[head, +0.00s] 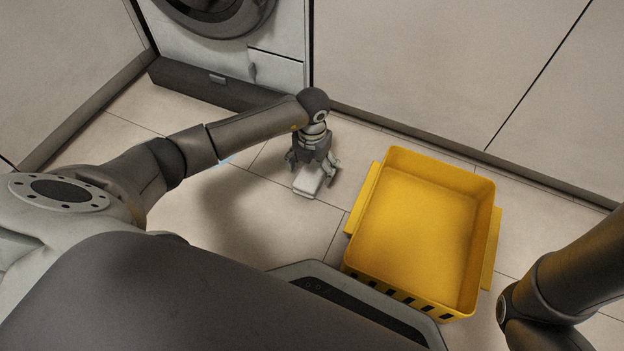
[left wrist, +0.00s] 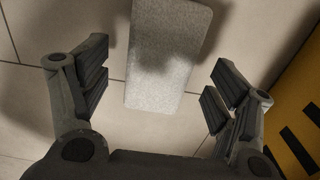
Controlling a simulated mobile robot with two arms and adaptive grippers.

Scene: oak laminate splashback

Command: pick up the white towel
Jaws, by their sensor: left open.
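The white towel (head: 309,181) is a small pale folded rectangle lying on the tiled floor, left of the yellow crate. In the left wrist view the towel (left wrist: 165,58) runs from the top edge down to the middle, between the two fingers. My left gripper (head: 314,166) is over the towel and hides part of it in the head view. The left gripper also shows in the left wrist view (left wrist: 152,92), with its fingers wide apart on either side and no contact visible. My right gripper is not in view.
An empty yellow crate (head: 483,222) stands on the floor just right of the towel. A white washing machine (head: 275,35) and pale cabinet fronts (head: 430,70) line the back. The floor (head: 270,215) left of the towel is clear.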

